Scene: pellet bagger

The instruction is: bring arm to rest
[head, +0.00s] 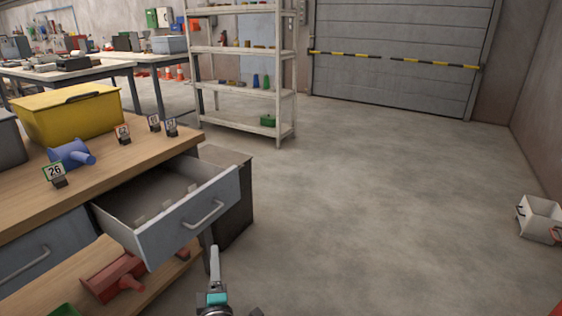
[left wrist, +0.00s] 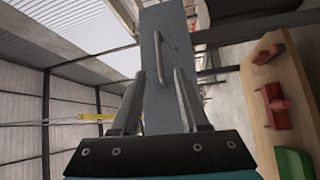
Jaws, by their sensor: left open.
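My left gripper (head: 215,265) is at the bottom of the head view, its grey finger pointing up in front of the open drawer. In the left wrist view, my left gripper (left wrist: 160,88) has its two fingers spread with nothing held between them. The grey drawer front (left wrist: 166,30) with its bar handle (left wrist: 159,55) shows beyond the fingertips, apart from them. In the head view the drawer (head: 190,222) is pulled out and holds a few pale pieces. My right gripper does not show.
A wooden workbench (head: 95,180) at left carries a yellow bin (head: 68,112), a blue scoop (head: 70,153) and number tags. A red scoop (head: 113,278) lies on its lower shelf. A dark bin (head: 236,212) stands beside the drawer.

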